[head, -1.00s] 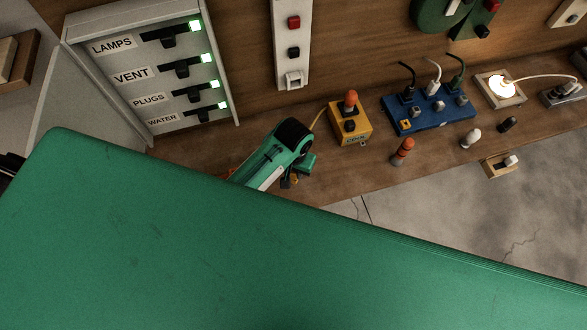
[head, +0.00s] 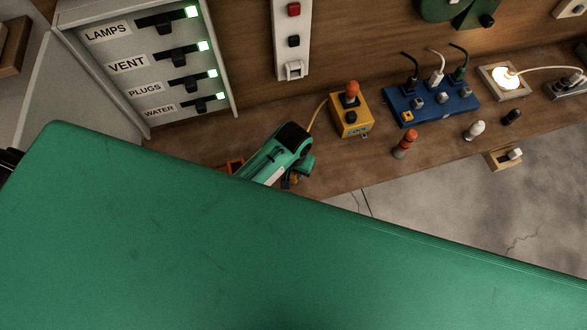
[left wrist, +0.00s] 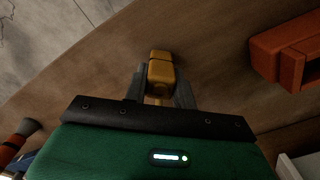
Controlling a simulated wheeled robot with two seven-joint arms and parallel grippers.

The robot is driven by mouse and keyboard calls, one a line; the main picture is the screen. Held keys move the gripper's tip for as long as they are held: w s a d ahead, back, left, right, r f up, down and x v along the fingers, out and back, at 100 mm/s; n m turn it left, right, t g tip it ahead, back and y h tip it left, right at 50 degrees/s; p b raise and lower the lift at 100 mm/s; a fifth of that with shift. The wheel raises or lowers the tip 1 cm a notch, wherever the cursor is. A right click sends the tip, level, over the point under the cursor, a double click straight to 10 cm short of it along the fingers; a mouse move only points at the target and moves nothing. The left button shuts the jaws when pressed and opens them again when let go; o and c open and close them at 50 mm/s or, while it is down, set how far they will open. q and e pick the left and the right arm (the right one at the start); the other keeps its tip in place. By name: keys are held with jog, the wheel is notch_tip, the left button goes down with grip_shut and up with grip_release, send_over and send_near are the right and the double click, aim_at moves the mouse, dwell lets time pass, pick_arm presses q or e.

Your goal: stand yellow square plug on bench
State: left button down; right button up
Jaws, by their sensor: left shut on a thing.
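In the left wrist view, my left gripper (left wrist: 161,90) is shut on the yellow square plug (left wrist: 160,68), which sits between its two grey fingers. The brown wooden bench (left wrist: 215,50) lies behind the plug. I cannot tell whether the plug touches the bench. In the head view the bench (head: 350,165) runs along the wall. My left arm's green wrist hides most of the gripper and the plug there. My right gripper is not in view.
An orange-red block-like object (left wrist: 285,50) is beside the gripper. On the bench stand a yellow box with an orange knob (head: 351,118), an orange-and-grey plug (head: 405,145), a blue socket block (head: 430,105) and a white plug (head: 475,130). A switch panel (head: 150,70) stands at left.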

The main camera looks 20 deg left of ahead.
pick_arm(q)
jog(key=shift+f, duration=0.1)
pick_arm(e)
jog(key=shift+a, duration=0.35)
pick_arm(q)
jog(key=shift+f, duration=0.35)
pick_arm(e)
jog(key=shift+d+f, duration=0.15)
pick_arm(q)
jog(key=c, duration=1.1)
grip_release()
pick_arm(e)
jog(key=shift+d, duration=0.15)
pick_arm(q)
jog(key=shift+o, duration=0.2)
notch_tip(320, 180, up, 10)
jog(key=b, duration=0.3)
jog(key=shift+r, duration=0.25)
notch_tip(320, 180, up, 3)
jog(key=shift+r+p, duration=0.15)
jog(key=shift+p, duration=0.7)
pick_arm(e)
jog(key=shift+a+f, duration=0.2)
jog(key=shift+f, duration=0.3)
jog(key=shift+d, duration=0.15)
